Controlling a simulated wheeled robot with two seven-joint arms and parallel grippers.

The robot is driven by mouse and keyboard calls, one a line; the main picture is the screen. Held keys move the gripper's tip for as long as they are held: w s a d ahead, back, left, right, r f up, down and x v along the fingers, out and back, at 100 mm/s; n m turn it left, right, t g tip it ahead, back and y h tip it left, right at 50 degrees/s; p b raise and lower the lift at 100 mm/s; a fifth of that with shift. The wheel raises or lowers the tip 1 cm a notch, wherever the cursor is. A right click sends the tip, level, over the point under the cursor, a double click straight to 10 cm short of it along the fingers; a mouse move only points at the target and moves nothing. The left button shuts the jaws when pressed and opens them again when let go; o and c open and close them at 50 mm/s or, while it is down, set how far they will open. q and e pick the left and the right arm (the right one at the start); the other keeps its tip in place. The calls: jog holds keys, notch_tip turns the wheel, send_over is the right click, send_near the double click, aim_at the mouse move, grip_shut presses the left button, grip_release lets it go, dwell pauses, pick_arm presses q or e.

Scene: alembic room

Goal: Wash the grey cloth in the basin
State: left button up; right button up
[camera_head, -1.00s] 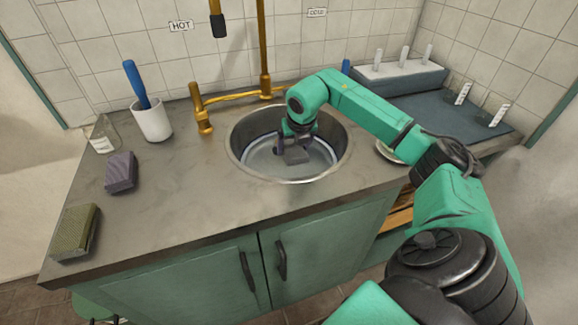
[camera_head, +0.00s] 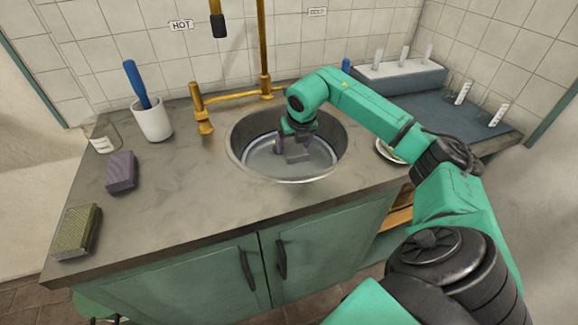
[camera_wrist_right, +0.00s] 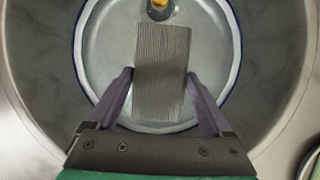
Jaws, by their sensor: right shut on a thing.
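My right gripper (camera_head: 291,143) reaches down into the sink, with its fingers on either side of a grey ribbed block-like cloth (camera_head: 297,153). In the right wrist view, my right gripper (camera_wrist_right: 160,97) is shut on the grey cloth (camera_wrist_right: 163,68), which lies over the middle of the basin. The pale, blue-rimmed basin (camera_head: 262,160) sits inside the round metal sink (camera_head: 236,150), and the basin also shows in the right wrist view (camera_wrist_right: 108,50). Whether the cloth touches the basin floor or any water is hard to tell. My left gripper is out of view.
A purple-grey block (camera_head: 121,173) and an olive block (camera_head: 77,232) lie on the left counter. A white cup (camera_head: 152,121) with a blue-handled tool and a glass jar (camera_head: 101,134) stand behind.

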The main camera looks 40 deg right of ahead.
notch_tip(320, 180, up, 12)
jog(key=p, duration=0.8)
jog(key=shift+f, duration=0.25)
